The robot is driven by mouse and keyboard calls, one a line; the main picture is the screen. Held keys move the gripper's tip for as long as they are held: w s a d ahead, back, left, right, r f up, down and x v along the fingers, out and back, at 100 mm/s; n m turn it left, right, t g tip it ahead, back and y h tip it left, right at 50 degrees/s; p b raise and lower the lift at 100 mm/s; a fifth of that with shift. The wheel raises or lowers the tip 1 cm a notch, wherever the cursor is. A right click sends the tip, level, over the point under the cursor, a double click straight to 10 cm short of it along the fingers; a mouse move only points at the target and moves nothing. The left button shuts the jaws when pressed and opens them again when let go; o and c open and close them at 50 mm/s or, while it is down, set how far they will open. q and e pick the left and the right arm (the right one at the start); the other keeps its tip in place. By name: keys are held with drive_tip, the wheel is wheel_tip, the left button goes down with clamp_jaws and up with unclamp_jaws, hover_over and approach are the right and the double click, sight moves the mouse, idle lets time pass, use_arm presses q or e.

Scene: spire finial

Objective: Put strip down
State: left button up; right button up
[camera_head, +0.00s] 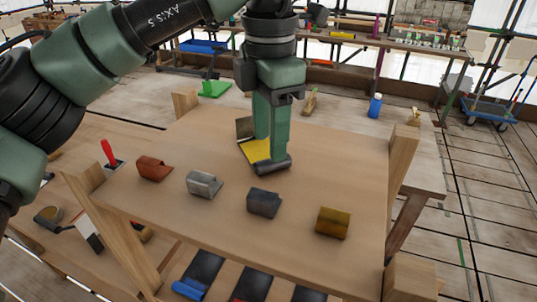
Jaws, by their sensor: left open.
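My left gripper (271,152) points down at the back middle of the wooden board. Its fingers are at a dark rolled strip (273,166). A yellow patch (254,150) and a dark upright piece (244,127) show just left of the fingers. The fingers hide part of these, and I cannot tell whether they touch the strip. Rolled pieces lie in a row nearer me: copper-red (153,168), silver (203,184), dark grey (264,202) and gold (333,223). My right gripper is out of view.
The wooden board (225,235) has raised posts at its corners and bare room around the row. A blue bottle (375,106) and a green item (213,89) stand behind it. A red-handled tool (110,155) is at left. Dark strips (251,284) lie below the front edge.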

sight(263, 150)
use_arm(q)
drive_tip(key=shift+d+f+p, duration=0.15)
drive_tip(key=shift+f+p, duration=0.1)
drive_tip(key=shift+f, duration=0.7)
drive_tip(key=shift+d+f+p, duration=0.1)
drive_tip(key=shift+f+p, duration=0.15)
drive_tip(key=shift+f, duration=0.65)
clamp_jaws()
drive_tip(key=shift+r, duration=0.15)
